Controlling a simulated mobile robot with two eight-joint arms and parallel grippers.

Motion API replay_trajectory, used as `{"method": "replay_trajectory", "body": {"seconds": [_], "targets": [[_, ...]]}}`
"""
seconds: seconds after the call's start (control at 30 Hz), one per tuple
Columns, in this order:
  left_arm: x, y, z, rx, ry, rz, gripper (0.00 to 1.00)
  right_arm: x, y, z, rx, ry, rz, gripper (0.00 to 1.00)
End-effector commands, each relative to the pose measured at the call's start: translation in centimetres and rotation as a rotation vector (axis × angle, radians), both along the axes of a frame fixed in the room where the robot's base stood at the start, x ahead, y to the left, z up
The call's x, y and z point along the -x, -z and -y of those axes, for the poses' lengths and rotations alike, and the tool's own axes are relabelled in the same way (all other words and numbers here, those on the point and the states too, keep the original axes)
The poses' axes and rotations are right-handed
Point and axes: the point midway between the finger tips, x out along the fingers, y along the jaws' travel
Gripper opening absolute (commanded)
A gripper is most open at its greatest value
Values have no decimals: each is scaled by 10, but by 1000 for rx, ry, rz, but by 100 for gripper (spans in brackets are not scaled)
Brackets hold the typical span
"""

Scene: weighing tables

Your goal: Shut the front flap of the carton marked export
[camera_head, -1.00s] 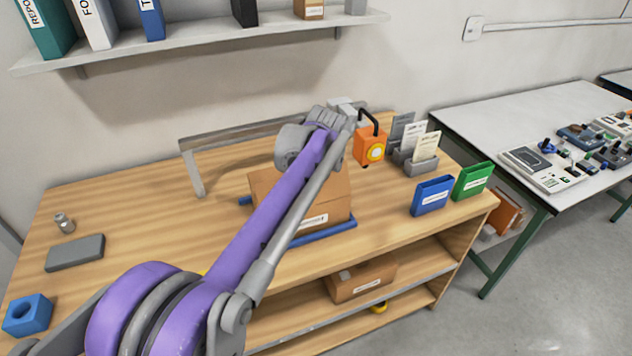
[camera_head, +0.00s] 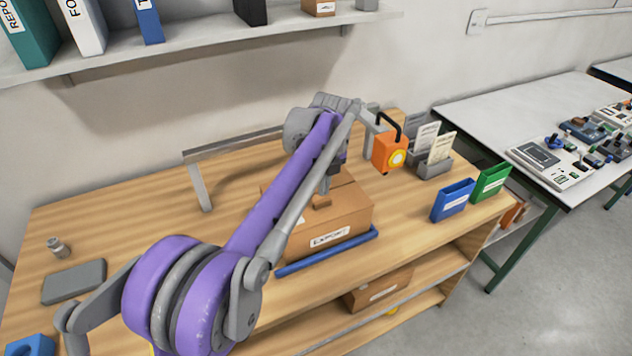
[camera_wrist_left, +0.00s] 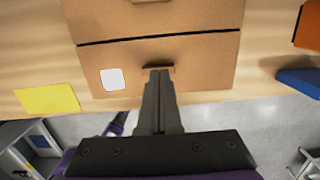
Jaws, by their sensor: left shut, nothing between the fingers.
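The brown carton marked EXPORT (camera_head: 330,238) stands on the wooden table, partly hidden by my left arm. In the left wrist view its top shows two flaps with a thin dark gap between them. The front flap (camera_wrist_left: 200,70) bears a white label and a small brown tab (camera_head: 322,201). It looks close to flat; I cannot tell whether it is fully down. My left gripper (camera_head: 324,190) is shut and empty, pointing down over the front flap, its tips at the tab (camera_wrist_left: 159,72). Whether they touch is unclear. My right gripper is out of view.
A blue bar (camera_head: 325,252) lies along the carton's front. An orange device (camera_head: 389,152), a card holder (camera_head: 432,162), and blue (camera_head: 453,201) and green (camera_head: 491,183) bins stand to the right. A grey rail (camera_head: 200,187) is behind; the table's left side is mostly clear.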

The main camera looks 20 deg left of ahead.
Motion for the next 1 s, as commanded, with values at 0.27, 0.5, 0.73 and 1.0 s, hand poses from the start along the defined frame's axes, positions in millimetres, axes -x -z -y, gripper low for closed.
{"method": "replay_trajectory", "body": {"seconds": [0.27, 0.5, 0.73, 1.0], "targets": [[-5, 13, 0, -1, -1, 0, 0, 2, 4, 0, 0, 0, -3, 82], [-10, 21, -5, -1, 0, 1, 0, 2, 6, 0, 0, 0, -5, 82], [-11, 24, -7, -1, 0, 1, 0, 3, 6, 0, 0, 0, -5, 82], [-12, 24, -7, -1, 0, 1, 0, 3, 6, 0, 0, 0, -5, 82]]}}
